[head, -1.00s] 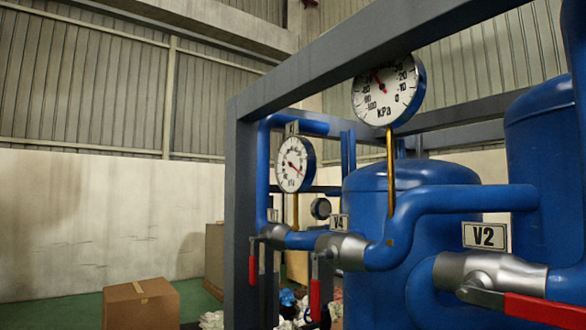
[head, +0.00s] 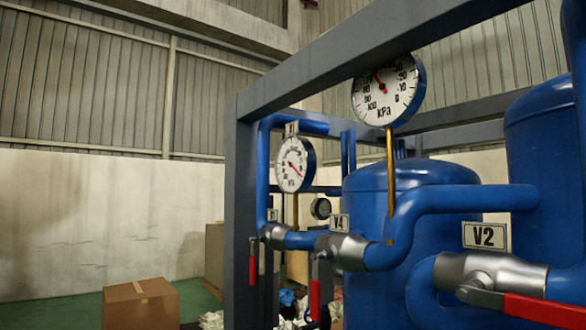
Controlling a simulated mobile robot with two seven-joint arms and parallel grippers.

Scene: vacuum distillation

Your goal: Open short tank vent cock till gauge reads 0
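A large kPa gauge (head: 389,92) stands on a brass stem above the blue pipe, its red needle pointing up and left, away from the 0 mark at the lower right. A smaller-looking gauge (head: 295,165) is farther left, its red needle pointing to the lower right. The short blue tank (head: 408,177) stands behind the pipework. Valve V4 (head: 342,248) and another valve to its left (head: 274,235) have red handles hanging down. Valve V2 (head: 490,272) has a red handle (head: 543,309) reaching right. I cannot tell which fitting is the vent cock. Neither gripper shows.
A grey steel frame (head: 238,220) encloses the tanks and pipes. A taller blue tank (head: 543,150) stands at the right. A cardboard box (head: 140,304) sits on the green floor at the lower left. Loose rags (head: 290,305) lie behind the valves.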

